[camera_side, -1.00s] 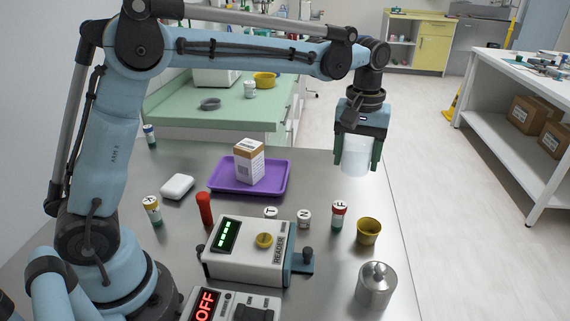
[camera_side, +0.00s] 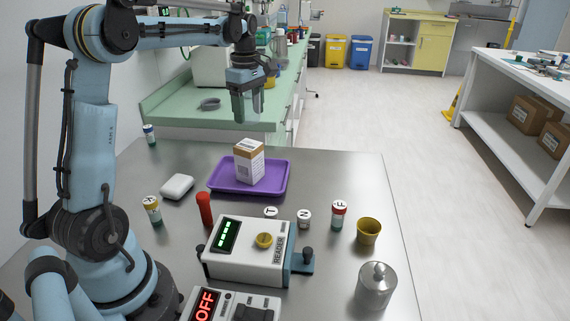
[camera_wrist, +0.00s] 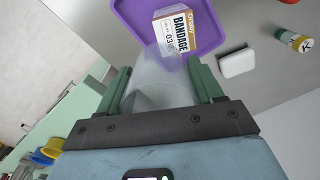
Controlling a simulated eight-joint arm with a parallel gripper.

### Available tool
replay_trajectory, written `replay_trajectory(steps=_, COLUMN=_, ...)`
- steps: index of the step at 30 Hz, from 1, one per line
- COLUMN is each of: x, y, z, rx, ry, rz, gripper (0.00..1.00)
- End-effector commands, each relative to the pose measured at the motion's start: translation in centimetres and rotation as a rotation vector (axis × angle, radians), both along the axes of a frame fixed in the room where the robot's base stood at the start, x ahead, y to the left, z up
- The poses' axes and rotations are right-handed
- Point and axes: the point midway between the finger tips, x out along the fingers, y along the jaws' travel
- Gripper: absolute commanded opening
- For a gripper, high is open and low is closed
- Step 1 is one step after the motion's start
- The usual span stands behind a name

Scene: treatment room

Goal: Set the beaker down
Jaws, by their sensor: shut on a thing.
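The beaker (camera_wrist: 152,72) is a clear, whitish vessel between the green fingers in the wrist view. My gripper (camera_wrist: 158,88) is shut on it. In the side view my gripper (camera_side: 248,112) is high above the far part of the steel table, behind the purple tray, with its fingers pointing down. The beaker is hard to make out there against the green counter. It is held in the air, apart from the table top (camera_side: 330,170).
The purple tray (camera_side: 220,182) carries a bandage box (camera_side: 249,160). A white case (camera_side: 177,186), small vials, a reader (camera_side: 250,262), a yellow cup (camera_side: 368,231) and a steel pot (camera_side: 376,287) stand nearer. The table's far right is clear; a green counter (camera_side: 210,119) lies behind.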

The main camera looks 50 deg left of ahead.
Motion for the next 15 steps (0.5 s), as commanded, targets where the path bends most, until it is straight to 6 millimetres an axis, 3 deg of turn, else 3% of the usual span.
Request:
replay_trajectory(steps=1, x=-1.2, y=1.8, z=0.0, rx=0.0, ry=0.0, rz=0.085, gripper=0.32)
replay_trajectory(steps=6, x=-4.2, y=5.7, z=0.0, rx=0.0, ry=0.0, rz=0.297, gripper=0.32)
replay_trajectory(steps=13, x=-7.3, y=8.9, z=0.0, rx=0.0, ry=0.0, rz=0.486, gripper=0.32)
replay_trajectory(steps=15, x=-7.0, y=8.7, z=-1.1, rx=-0.001, ry=0.0, rz=0.477, gripper=0.32)
